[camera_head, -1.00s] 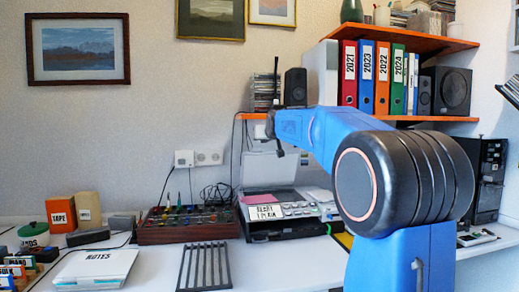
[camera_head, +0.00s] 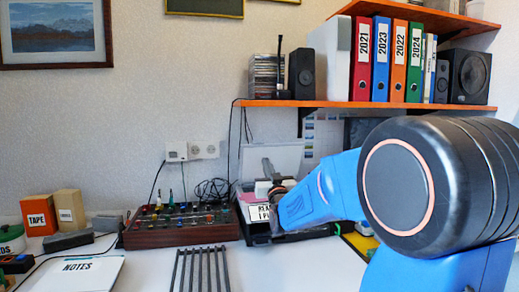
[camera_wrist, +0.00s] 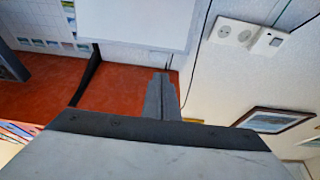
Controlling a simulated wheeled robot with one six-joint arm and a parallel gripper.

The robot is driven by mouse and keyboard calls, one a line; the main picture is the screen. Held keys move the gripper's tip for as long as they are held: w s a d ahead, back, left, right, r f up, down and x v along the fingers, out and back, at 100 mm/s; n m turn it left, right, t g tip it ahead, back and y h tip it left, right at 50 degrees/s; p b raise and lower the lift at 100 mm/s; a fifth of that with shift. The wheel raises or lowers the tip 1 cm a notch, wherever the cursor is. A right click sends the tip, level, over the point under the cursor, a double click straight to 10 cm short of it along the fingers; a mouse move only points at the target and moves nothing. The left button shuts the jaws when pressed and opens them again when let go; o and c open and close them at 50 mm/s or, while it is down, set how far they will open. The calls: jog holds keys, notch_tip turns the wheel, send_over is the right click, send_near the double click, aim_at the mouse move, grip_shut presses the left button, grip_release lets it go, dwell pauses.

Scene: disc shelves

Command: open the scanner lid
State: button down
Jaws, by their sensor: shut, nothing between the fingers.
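The scanner (camera_head: 258,230) stands on the desk against the wall, its right part hidden behind my arm. Its pale grey lid (camera_head: 285,155) stands raised, nearly upright, at the back; it also shows at the top of the wrist view (camera_wrist: 135,20). My gripper (camera_head: 266,165) is shut and empty, with its fingers pointing up in front of the lid.
An orange shelf (camera_head: 370,104) with binders and speakers is above the scanner. A control box with knobs (camera_head: 180,232) and a black rack (camera_head: 200,268) are to the left. Wall sockets (camera_head: 192,151) are behind. Clear desk lies in front.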

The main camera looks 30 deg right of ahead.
aim_at(257, 139)
jog(key=x, duration=1.4)
jog(key=shift+w+d+r+g, duration=0.2)
jog(key=shift+w+r+g, duration=0.15)
jog(key=shift+w, duration=0.25)
jog(key=shift+w+d+r+g, duration=0.15)
jog(key=shift+w+r, duration=0.1)
jog(key=shift+w, duration=0.35)
jog(key=shift+w+d+r+g, duration=0.1)
jog(key=shift+w+d+r, duration=0.15)
jog(key=shift+w, duration=0.35)
jog(key=shift+w+d+r+g, duration=0.1)
jog(key=shift+w+r, duration=0.15)
jog(key=shift+w, duration=0.3)
jog(key=shift+s, duration=0.15)
